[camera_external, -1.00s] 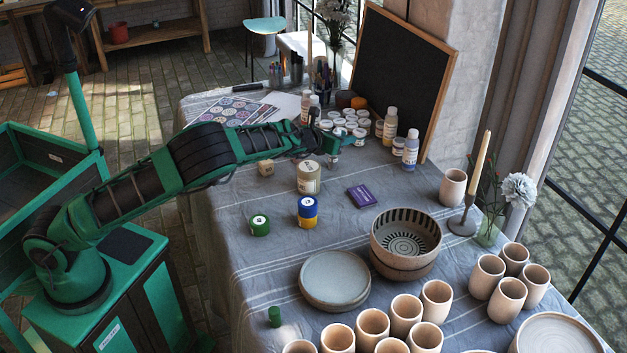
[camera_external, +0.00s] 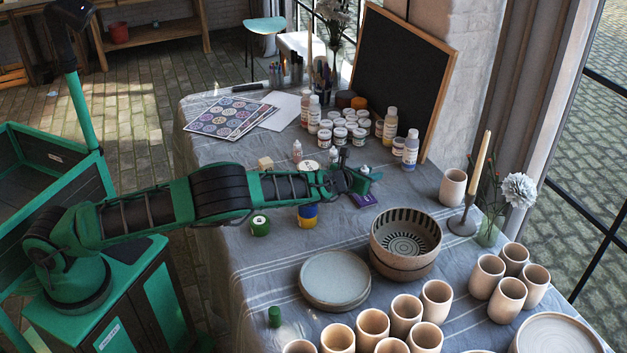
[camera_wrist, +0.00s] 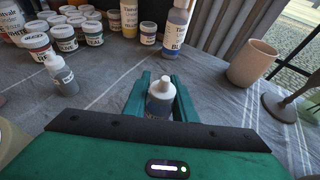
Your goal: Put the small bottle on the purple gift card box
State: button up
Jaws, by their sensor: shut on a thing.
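A small bottle with a white cap (camera_wrist: 160,100) stands upright between the green fingers of my gripper (camera_wrist: 160,99) in the wrist view. My gripper (camera_external: 364,176) is shut on it. In the external view the bottle's pale cap (camera_external: 364,170) shows among the fingers; most of its body is hidden. The purple gift card box (camera_external: 364,200) lies on the table just below the gripper in the picture. The gripper covers part of the box, and the gap between bottle and box cannot be judged. The box cannot be made out in the wrist view.
A similar small white-capped bottle (camera_external: 297,151) stands left of the gripper. Paint jars (camera_external: 340,133) and taller bottles (camera_external: 411,150) stand behind. A patterned bowl (camera_external: 405,245) is in front and a clay cup (camera_external: 453,187) to the right. Bare cloth lies between.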

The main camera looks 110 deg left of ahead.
jog(key=shift+f, duration=1.15)
jog(key=shift+f, duration=0.15)
jog(key=o, duration=1)
jog(key=shift+o, duration=0.2)
jog(key=shift+d+r, duration=0.15)
jog(key=shift+r, duration=0.05)
jog(key=v, duration=1.1)
jog(key=shift+s+d+r, duration=0.1)
jog(key=shift+d+r, duration=0.05)
jog(key=shift+d, duration=0.2)
